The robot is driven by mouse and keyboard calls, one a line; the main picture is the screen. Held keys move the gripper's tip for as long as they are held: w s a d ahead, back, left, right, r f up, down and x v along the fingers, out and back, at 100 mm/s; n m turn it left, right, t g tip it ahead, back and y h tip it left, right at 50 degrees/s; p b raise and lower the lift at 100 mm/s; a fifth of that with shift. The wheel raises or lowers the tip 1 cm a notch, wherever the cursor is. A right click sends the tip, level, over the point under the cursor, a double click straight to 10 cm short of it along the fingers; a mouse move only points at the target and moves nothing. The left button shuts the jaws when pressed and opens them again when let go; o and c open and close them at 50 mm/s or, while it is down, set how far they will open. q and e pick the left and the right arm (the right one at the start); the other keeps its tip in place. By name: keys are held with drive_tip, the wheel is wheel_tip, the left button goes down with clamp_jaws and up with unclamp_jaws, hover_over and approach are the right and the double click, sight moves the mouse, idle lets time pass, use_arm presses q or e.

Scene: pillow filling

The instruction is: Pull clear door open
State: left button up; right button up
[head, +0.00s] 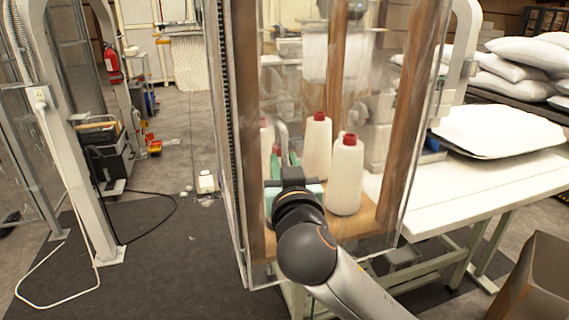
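The clear door (372,205) is a tall transparent panel in the middle of the head view, in front of a cabinet. Cones of white thread with red tops (345,177) show through it. My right gripper (290,182) is at the lower left part of the panel, with its arm coming in from the bottom right. Its wrist hides most of the fingers, so I cannot tell whether they touch the door or hold anything. My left gripper is not in the view.
A white table (500,195) with a white pillow (497,131) stands to the right. A brown box (540,285) is at the lower right. A pale metal post (75,150) and a loose cable are at the left. Dark floor mat (175,260) lies open left of the door.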

drive_tip(key=shift+w, duration=0.1)
drive_tip(key=shift+c, duration=0.4)
clamp_jaws()
idle(1.0)
